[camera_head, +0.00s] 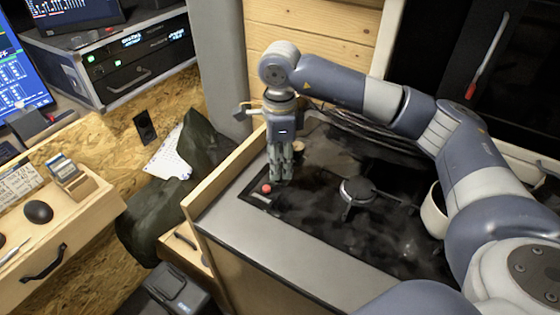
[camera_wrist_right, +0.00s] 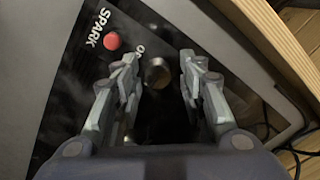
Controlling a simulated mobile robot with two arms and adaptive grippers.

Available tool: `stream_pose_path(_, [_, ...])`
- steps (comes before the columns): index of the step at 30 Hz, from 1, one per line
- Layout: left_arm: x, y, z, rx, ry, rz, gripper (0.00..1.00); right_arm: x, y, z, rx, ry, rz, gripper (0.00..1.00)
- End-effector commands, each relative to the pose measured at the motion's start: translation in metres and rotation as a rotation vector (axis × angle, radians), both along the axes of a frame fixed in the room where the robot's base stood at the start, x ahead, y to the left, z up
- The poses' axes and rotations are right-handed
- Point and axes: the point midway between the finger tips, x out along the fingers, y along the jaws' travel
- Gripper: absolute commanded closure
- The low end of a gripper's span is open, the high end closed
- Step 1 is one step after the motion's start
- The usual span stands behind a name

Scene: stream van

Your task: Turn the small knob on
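A small round metallic knob (camera_wrist_right: 157,73) shows in the right wrist view on the dark panel of the stove. It lies between the two fingertips of my right gripper (camera_wrist_right: 158,66), with a gap on each side. Part of a printed label beginning with "O" is next to it. In the head view my right gripper (camera_head: 281,180) points straight down over the left end of the stove (camera_head: 320,215). Its fingers hide the knob there. The height of the fingertips above the panel is hard to tell. My left gripper is not in view.
A red button (camera_head: 266,188), marked SPARK in the wrist view (camera_wrist_right: 112,41), sits just beside the fingers. A burner (camera_head: 357,191) stands to the right. A wooden board (camera_head: 225,172) edges the stove's left side. Cables (camera_head: 350,121) lie behind the gripper.

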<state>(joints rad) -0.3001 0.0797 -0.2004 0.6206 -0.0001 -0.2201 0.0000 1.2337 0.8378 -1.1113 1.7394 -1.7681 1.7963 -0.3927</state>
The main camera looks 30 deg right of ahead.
Motion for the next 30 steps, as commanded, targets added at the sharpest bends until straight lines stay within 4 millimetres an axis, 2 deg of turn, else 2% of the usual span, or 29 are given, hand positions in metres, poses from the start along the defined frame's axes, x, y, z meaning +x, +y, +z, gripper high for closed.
stream_pose_path(9, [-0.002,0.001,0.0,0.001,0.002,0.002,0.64,-0.002,0.0,-0.002,-0.003,0.007,0.0,0.56])
stream_pose_path(13, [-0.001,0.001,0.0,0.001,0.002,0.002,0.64,-0.001,0.0,0.008,-0.001,0.006,0.0,0.56])
stream_pose_path(17, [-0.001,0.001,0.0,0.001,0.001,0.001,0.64,-0.001,0.0,0.031,-0.001,0.004,0.001,0.56])
stream_pose_path(24, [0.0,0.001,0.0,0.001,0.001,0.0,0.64,-0.001,0.0,0.083,-0.002,0.003,0.0,0.56])
stream_pose_path(30, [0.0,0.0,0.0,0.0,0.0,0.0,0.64,-0.001,0.0,0.11,-0.001,0.005,0.001,0.56])
